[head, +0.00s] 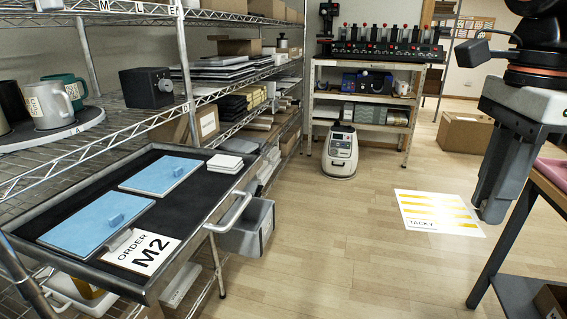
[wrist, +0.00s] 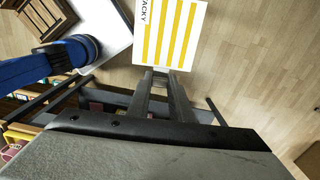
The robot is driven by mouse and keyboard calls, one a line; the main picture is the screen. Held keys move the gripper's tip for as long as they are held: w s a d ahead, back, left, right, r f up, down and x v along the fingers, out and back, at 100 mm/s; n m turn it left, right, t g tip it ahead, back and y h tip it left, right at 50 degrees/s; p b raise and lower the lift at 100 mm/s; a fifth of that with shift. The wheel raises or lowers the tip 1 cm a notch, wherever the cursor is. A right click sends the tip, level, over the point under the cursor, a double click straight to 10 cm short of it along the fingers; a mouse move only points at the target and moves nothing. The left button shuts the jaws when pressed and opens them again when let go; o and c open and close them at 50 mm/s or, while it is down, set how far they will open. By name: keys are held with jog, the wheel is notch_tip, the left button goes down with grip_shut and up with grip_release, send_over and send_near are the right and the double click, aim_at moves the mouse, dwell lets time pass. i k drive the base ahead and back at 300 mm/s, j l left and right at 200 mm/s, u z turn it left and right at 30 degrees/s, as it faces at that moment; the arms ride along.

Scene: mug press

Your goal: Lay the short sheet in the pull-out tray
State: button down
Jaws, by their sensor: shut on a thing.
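My gripper (head: 490,215) hangs at the right of the head view, beside a table. In the wrist view its fingers (wrist: 163,75) are together at the near edge of a white sheet (wrist: 172,30) with yellow stripes marked TACKY. This sheet (head: 440,212) juts left from the fingertips in the head view, above the floor and well apart from the tray. The dark pull-out tray (head: 185,225) stands out at the left. It holds a larger blue sheet (head: 80,232) and a smaller blue sheet (head: 150,180), each with a small block.
Wire shelves with mugs (head: 45,103) rise behind. A floor robot (head: 340,155) stands farther back. A table (head: 548,175) is at the right. The middle floor is clear.

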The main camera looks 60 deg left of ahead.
aim_at(196, 197)
jog(key=i+j+u, duration=0.2)
jog(key=u, duration=0.25)
jog(key=i+j+u, duration=0.25)
jog(key=u, duration=0.15)
jog(key=i+j+u, duration=0.25)
jog(key=u, duration=0.2)
jog(key=i+u, duration=0.3)
jog(key=u, duration=0.15)
